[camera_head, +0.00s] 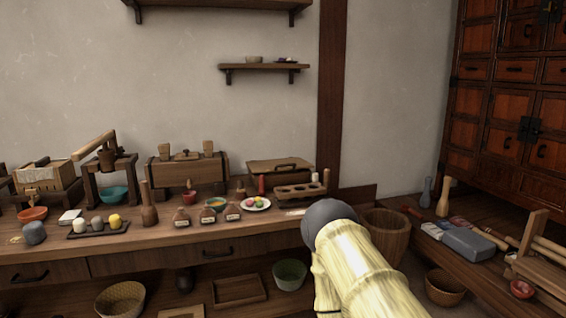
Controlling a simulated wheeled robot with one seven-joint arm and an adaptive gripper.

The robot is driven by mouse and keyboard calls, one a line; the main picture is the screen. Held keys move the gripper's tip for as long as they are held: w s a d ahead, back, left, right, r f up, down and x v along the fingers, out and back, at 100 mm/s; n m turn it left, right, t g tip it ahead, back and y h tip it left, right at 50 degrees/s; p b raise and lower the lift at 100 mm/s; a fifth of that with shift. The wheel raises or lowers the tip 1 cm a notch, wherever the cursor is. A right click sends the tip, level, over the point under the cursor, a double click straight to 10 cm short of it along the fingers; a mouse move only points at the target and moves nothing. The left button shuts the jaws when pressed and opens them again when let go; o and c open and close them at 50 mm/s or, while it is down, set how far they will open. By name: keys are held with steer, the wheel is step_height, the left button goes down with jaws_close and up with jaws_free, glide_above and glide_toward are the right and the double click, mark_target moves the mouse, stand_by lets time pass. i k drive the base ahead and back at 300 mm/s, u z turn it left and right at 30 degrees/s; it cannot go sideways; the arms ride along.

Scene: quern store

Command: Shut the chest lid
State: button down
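No chest with a clearly raised lid shows in the head view. A dark wooden box (187,170) with upright pegs on top stands against the wall on the left bench. To its right, a flat wooden panel or lid with a handle (280,168) lies behind a holed rack; I cannot tell whether it belongs to a chest. My pale ribbed arm, with a dark grey rounded joint, rises at the lower middle in front of the bench's right end. My gripper's fingers do not show.
Bottles, bowls, a plate (256,204) and a dark tray (99,228) crowd the bench (270,238). A wooden tub (386,236) stands behind my arm. The right bench holds a grey block (467,243) and tools. A tall red-brown cabinet (511,100) stands on the right.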

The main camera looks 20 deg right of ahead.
mark_target(279, 163)
steer(key=z, duration=0.7)
steer(key=i, duration=1.25)
steer(key=u, duration=0.1)
